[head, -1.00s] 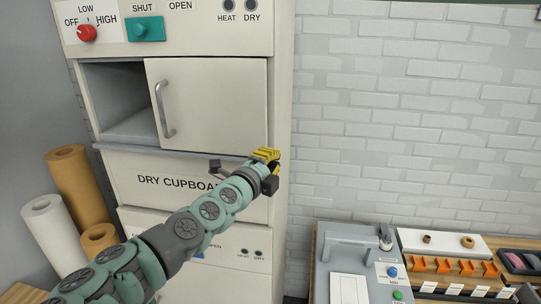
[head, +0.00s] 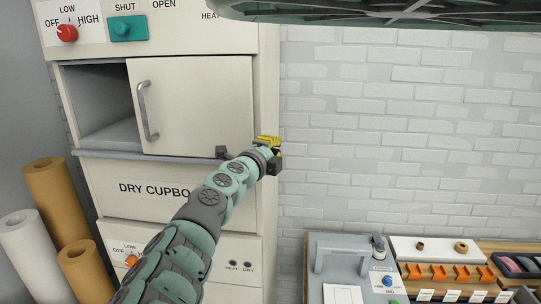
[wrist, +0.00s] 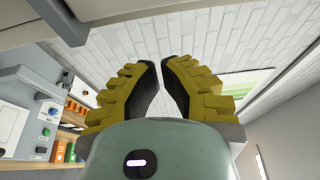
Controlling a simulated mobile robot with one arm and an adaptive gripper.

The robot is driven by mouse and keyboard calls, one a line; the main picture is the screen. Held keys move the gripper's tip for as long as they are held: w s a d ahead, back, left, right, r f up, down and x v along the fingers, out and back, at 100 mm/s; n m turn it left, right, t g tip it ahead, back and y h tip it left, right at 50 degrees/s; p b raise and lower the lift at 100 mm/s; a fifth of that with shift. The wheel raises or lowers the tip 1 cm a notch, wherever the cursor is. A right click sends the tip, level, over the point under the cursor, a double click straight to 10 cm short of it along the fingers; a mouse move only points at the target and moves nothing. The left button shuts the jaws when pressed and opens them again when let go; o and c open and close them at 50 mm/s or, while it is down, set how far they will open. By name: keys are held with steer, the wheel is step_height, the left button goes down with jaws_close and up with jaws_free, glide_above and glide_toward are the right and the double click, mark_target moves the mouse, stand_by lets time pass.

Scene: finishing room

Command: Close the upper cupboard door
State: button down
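The dry cupboard (head: 165,219) stands on the left in the head view. Its upper door (head: 205,105) is a cream panel with a grey bar handle (head: 147,110) near its left edge. The door covers the right part of the upper compartment. The left part is open and shows the grey interior (head: 95,100).
Paper rolls (head: 52,200) stand at the cupboard's left. A bench at the lower right carries a grey machine (head: 345,250) and a rack with orange holders (head: 445,272). A white brick wall (head: 400,130) is behind. Control knobs (head: 67,33) sit above the door.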

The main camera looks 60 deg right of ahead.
steer(key=shift+w+a+p, duration=0.2)
steer(key=shift+w+p, duration=0.35)
steer(key=shift+w, duration=1.15)
steer(key=shift+w, duration=0.1)
